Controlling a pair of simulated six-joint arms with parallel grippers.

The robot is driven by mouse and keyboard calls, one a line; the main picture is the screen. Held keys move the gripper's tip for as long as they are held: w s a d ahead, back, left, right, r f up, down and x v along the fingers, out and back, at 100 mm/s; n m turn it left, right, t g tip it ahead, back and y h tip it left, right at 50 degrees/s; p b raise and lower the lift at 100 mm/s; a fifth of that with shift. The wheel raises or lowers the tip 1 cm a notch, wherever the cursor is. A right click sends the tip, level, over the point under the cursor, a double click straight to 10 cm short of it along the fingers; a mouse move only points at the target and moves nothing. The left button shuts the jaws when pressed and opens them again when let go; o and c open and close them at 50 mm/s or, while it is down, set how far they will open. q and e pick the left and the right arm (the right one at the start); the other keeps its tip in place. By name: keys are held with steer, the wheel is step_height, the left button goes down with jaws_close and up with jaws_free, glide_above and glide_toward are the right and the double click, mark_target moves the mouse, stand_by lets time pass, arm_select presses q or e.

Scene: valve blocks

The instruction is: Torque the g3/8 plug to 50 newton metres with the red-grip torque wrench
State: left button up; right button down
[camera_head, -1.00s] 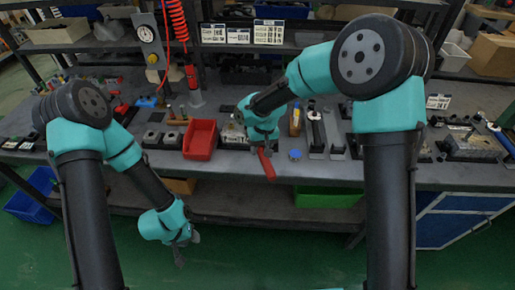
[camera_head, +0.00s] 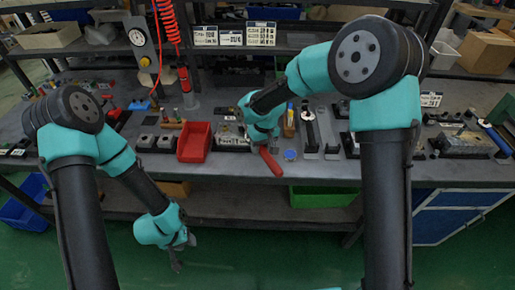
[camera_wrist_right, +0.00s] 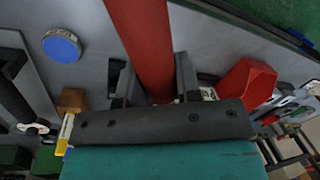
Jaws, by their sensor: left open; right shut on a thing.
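The red-grip torque wrench shows its red handle (camera_head: 270,162) at the bench's front edge, pointing toward me and slightly right. In the right wrist view the red grip (camera_wrist_right: 145,40) runs between the fingers. My right gripper (camera_wrist_right: 155,88) is shut on this grip. In the head view my right gripper (camera_head: 261,143) covers the wrench's other end. A grey metal block (camera_head: 230,136) stands just left of it. The g3/8 plug cannot be made out. My left gripper (camera_head: 177,258) is open and empty, hanging low in front of the bench.
A red bin (camera_head: 195,142) stands left of the block. A round blue-topped piece (camera_head: 290,155) lies right of the handle and also shows in the right wrist view (camera_wrist_right: 62,46). Grey fixtures (camera_head: 330,150) stand further right. Floor space before the bench is free.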

stand_by(0.5)
steer(key=shift+s+a+m, duration=0.2)
steer(key=shift+a+m, duration=0.25)
steer(key=shift+a, duration=0.1)
steer(key=shift+s+a+m, duration=0.15)
steer(key=shift+a+m, duration=0.3)
steer(key=shift+a, duration=0.1)
steer(key=shift+a, duration=0.1)
steer(key=shift+s+a+m+t, duration=0.2)
steer(key=shift+a+m+t, duration=0.1)
steer(key=shift+a+m, duration=0.75)
steer(key=shift+w+d+n, duration=0.2)
steer(key=shift+d+n, duration=0.85)
steer(key=shift+d, duration=0.1)
steer(key=shift+r, duration=0.2)
